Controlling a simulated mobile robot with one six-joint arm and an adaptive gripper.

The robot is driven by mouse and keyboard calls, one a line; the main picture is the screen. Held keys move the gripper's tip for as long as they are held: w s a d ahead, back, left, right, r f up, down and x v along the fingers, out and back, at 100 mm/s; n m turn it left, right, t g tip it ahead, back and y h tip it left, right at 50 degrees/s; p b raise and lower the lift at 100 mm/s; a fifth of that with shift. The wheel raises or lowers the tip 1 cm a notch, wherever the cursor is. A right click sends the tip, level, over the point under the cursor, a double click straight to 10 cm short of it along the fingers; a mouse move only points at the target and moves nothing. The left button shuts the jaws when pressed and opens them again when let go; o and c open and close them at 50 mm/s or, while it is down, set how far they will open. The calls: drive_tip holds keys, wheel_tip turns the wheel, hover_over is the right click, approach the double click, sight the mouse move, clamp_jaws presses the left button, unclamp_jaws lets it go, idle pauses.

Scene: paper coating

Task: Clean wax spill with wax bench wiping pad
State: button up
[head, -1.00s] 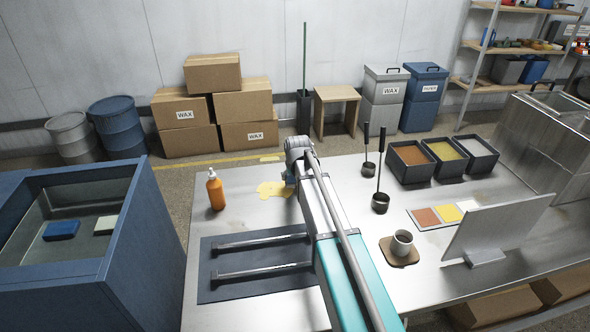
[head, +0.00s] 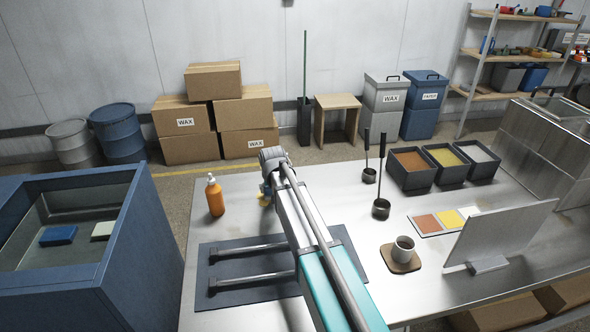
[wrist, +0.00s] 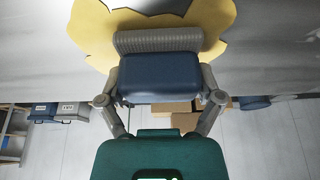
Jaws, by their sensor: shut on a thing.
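The wax spill (wrist: 238,28) is a flat, irregular yellow patch on the metal bench top in the wrist view. In the head view only a small bit of the spill (head: 264,202) shows; my arm hides the rest. My gripper (wrist: 160,72) is shut on a blue pad (wrist: 160,84), with a finger at each side. A grey ribbed strip lies along the pad's far edge, over the spill. I cannot tell whether the pad touches the bench. In the head view the pad is mostly hidden behind my wrist.
An orange bottle (head: 215,196) stands just left of my gripper. A dark mat (head: 222,290) with two metal bars lies nearer. Ladles (head: 380,207), wax bins (head: 411,172), a cup (head: 402,250) and a tilted panel (head: 500,232) are at right. A blue basin (head: 125,235) stands left.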

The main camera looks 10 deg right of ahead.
sight(260, 196)
drive_tip(key=shift+w+a, duration=0.1)
drive_tip(key=shift+a, duration=2.2)
drive_tip(key=shift+s+d, duration=0.2)
drive_tip(key=shift+d, duration=5.95)
drive_tip(key=shift+s+a, duration=0.25)
drive_tip(key=shift+a, duration=0.3)
drive_tip(key=shift+w+a, duration=0.1)
drive_tip(key=shift+a, duration=5.5)
drive_tip(key=shift+d, duration=5.85)
drive_tip(key=shift+d+r, duration=0.2)
drive_tip(key=shift+d, duration=0.1)
wheel_tip(260, 196, up, 7)
drive_tip(key=p, duration=0.7)
drive_tip(key=shift+r, duration=0.2)
drive_tip(key=shift+f, duration=0.15)
drive_tip(key=shift+s+a+f+b+x, duration=0.1)
drive_tip(key=shift+s+a+b+x, duration=0.1)
drive_tip(key=shift+b+x, duration=0.8)
drive_tip(key=shift+s+a+f+b+x, duration=0.1)
drive_tip(key=shift+s+b+x, duration=0.05)
drive_tip(key=shift+b+x, duration=0.75)
drive_tip(key=shift+s+a+b+x, duration=0.1)
drive_tip(key=shift+s+b+x, duration=0.1)
drive_tip(key=shift+b+x, duration=0.8)
